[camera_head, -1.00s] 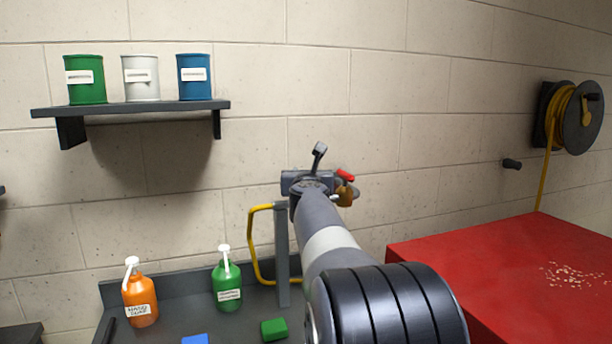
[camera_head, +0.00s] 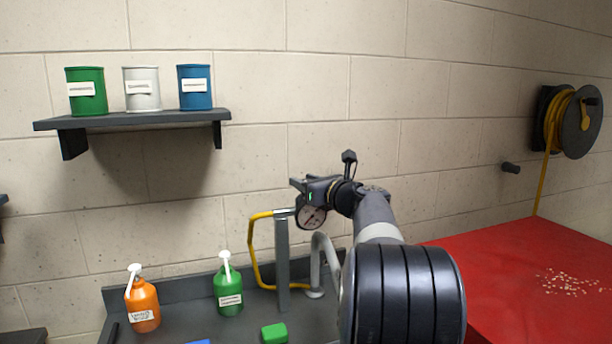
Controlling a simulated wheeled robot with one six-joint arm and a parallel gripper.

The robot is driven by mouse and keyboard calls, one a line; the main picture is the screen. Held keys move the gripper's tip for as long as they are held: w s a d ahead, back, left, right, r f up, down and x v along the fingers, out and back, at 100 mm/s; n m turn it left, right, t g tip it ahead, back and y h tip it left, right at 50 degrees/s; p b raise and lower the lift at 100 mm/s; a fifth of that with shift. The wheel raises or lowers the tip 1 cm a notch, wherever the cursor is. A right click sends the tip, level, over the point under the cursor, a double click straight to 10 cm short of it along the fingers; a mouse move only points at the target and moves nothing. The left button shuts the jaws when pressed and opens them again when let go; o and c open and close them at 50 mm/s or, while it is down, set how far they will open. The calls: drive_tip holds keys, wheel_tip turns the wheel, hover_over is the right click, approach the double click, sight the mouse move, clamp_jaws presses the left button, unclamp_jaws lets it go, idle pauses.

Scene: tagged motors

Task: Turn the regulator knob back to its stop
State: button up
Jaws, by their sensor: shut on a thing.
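The regulator's round white-faced pressure gauge (camera_head: 311,217) shows at the top of a grey post with a yellow hose, mid-picture. My gripper (camera_head: 304,190) is right above and against the gauge, reaching in from the right. Its jaws are closed around the regulator at its top. The knob itself is hidden by the gripper, so its turn cannot be read. The gauge needle is too small to read surely.
A grey post (camera_head: 282,265) with a yellow hose (camera_head: 254,250) stands on the dark bench. An orange bottle (camera_head: 143,306), a green bottle (camera_head: 229,291) and a green block (camera_head: 274,333) are left of my arm. A red cabinet top (camera_head: 500,280) lies right.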

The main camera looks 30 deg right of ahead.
drive_tip(key=shift+r+n+g+y+p, duration=0.1)
drive_tip(key=shift+n+g+y+p, duration=0.2)
drive_tip(key=shift+n+y+p, duration=1.3)
drive_tip(key=shift+y, duration=0.6)
drive_tip(key=o, duration=1)
drive_tip(key=shift+c, duration=0.2)
drive_tip(key=b+v, duration=0.1)
drive_tip(key=v, duration=0.9)
drive_tip(key=shift+s+b, duration=0.35)
drive_tip(key=shift+d, duration=0.1)
